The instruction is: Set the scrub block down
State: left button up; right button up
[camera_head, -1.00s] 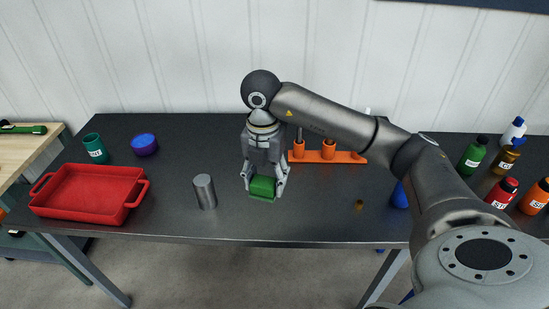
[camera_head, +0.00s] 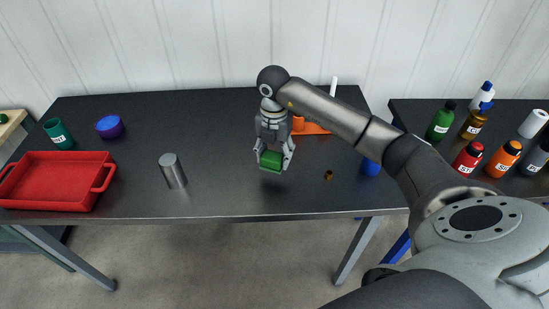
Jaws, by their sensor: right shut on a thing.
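The scrub block (camera_head: 271,161) is a small green block in my right gripper (camera_head: 273,158). The gripper points down and is shut on the block, with a finger on each side of it. The block is over the middle of the dark table (camera_head: 225,190). I cannot tell whether its underside touches the tabletop or hangs just above it. My left gripper is not in view.
A metal cylinder (camera_head: 173,171) stands left of the block. A red tray (camera_head: 60,205), a teal cup (camera_head: 58,134) and a blue-purple bowl (camera_head: 110,127) are farther left. An orange rack (camera_head: 313,128) is behind my right arm. Several bottles stand on the right table. Clear tabletop lies between cylinder and block.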

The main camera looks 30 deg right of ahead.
aim_at(275, 161)
jog(key=shift+w+d+f, duration=0.25)
jog(key=shift+w+f, duration=0.05)
jog(key=shift+f, duration=0.15)
jog(key=shift+w+d+f, duration=0.2)
jog(key=shift+w+f, duration=0.1)
jog(key=shift+f, duration=0.15)
notch_tip(275, 161, down, 3)
jog(key=shift+d+p, duration=0.1)
jog(key=shift+p, duration=0.75)
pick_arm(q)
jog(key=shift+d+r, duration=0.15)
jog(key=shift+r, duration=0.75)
pick_arm(e)
jog(key=shift+f, duration=0.2)
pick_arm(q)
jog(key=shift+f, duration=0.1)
pick_arm(e)
jog(key=shift+f, duration=0.2)
jog(key=o, duration=1)
jog(key=shift+r, duration=0.1)
